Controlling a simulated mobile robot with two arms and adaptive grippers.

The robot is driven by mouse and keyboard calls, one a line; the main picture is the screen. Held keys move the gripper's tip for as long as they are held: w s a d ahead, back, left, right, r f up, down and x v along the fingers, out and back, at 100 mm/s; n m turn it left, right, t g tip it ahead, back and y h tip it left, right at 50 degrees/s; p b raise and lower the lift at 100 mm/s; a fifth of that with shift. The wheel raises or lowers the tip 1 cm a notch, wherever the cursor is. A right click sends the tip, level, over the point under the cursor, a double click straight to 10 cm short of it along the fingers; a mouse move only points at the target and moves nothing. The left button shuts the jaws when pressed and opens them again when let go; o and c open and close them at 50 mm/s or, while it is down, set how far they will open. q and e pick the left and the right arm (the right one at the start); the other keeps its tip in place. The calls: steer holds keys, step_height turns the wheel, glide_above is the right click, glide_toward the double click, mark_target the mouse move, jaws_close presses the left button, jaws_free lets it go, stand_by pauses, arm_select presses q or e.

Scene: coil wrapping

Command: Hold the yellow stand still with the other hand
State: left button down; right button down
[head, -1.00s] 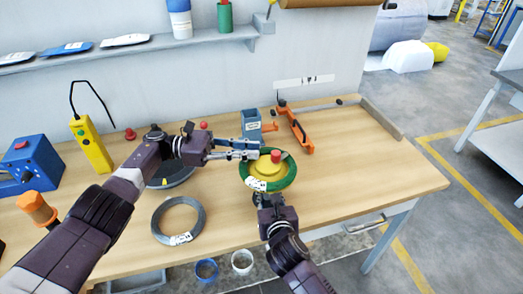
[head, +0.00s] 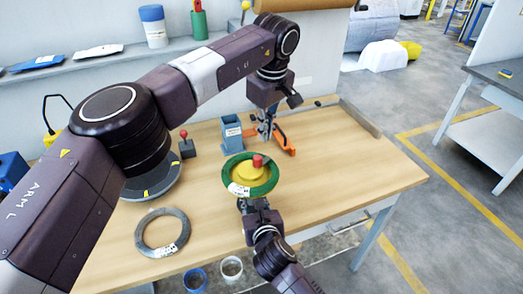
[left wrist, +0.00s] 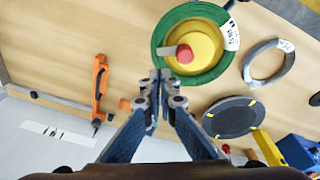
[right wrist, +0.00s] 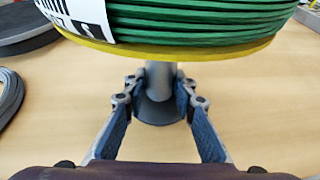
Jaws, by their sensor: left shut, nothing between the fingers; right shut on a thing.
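The yellow stand (head: 247,174) carries a green coil (head: 233,188) and has a red knob (head: 257,161) on top. In the right wrist view, its yellow rim (right wrist: 200,54) sits on a grey post with a round base (right wrist: 158,108). My right gripper (right wrist: 159,86) is shut on that post, under the coil. My left gripper (head: 266,135) is shut and empty, pointing down behind the stand and apart from it. In the left wrist view, its closed fingertips (left wrist: 160,78) show beside the stand's yellow top (left wrist: 200,50).
A blue-grey holder (head: 231,134) and an orange tool (head: 285,138) are behind the stand, close to my left gripper. A grey coil (head: 162,232) lies at the front left. A dark round turntable (head: 152,187) is left. The table right of the stand is clear.

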mark_target(266, 159)
arm_select(q)
steer(key=shift+t+y, duration=0.6)
steer(key=shift+y, duration=0.3)
steer(key=w+a+f, duration=0.1)
steer(key=f, duration=0.1)
steer(key=w+a+f, duration=0.1)
steer(key=f, duration=0.1)
steer(key=w+a+f, duration=0.1)
steer(key=f, duration=0.1)
steer(key=shift+w+a+f, duration=0.1)
steer(key=shift+a+f, duration=0.05)
arm_select(e)
steer(key=shift+a, duration=0.1)
arm_select(q)
steer(key=shift+s+d+f, duration=0.2)
steer(key=shift+s+d, duration=0.25)
steer(key=shift+s, duration=0.05)
steer(key=shift+s+d+f, duration=0.15)
steer(key=shift+s+d, duration=0.25)
steer(key=shift+s, duration=0.1)
steer(key=shift+s+d, duration=0.3)
steer(key=shift+s, duration=0.1)
